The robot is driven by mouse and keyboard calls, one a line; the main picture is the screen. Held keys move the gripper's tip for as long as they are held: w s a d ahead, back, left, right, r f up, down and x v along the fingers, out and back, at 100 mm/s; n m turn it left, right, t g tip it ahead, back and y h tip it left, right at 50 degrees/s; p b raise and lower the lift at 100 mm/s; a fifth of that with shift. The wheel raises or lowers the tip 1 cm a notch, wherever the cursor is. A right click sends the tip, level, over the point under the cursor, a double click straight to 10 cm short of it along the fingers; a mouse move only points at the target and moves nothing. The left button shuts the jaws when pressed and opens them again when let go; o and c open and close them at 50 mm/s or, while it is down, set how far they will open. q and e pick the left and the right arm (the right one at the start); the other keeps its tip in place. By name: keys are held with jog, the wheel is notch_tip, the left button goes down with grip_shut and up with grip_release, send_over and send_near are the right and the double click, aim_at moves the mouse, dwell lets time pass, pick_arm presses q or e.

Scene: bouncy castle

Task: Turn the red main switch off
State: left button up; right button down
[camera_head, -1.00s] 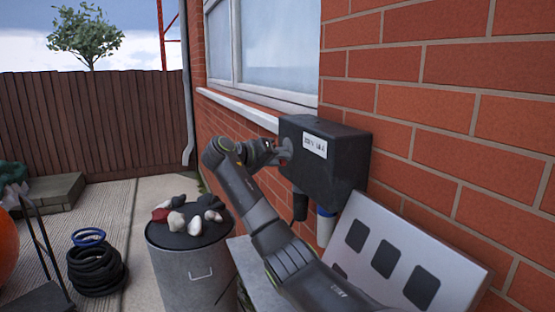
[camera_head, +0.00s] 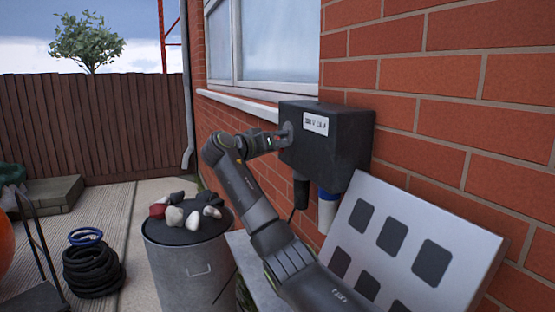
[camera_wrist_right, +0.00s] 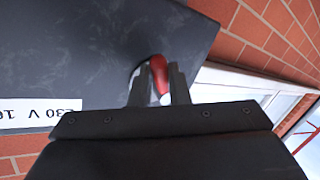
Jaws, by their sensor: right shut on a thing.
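The red main switch (camera_wrist_right: 159,76) sticks out of the box face between the two fingers of my right gripper (camera_wrist_right: 158,85). The right gripper is shut on the red switch. In the head view this gripper (camera_head: 281,138) is at the left side of the box, and the switch is hidden there. My left gripper is not in view.
A black plug (camera_head: 301,193) and a blue-and-white connector (camera_head: 327,208) hang under the box. A panel with dark squares (camera_head: 410,235) leans below right. A metal bin (camera_head: 190,270) with several stones on its lid stands left of my arm. A coiled black hose (camera_head: 92,270) lies farther left.

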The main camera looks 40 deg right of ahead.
jog(key=m+h+b, duration=0.1)
jog(key=m+b, duration=0.1)
jog(key=w+m+b, duration=0.1)
jog(key=m+b, duration=0.1)
jog(key=b, duration=0.1)
jog(key=f+m+h+b, duration=0.1)
jog(key=m+b, duration=0.1)
jog(key=shift+w+d+t+h+b, duration=0.25)
jog(key=shift+w+t+h+b, duration=0.05)
dwell(0.3)
jog(key=c, duration=1.4)
grip_release()
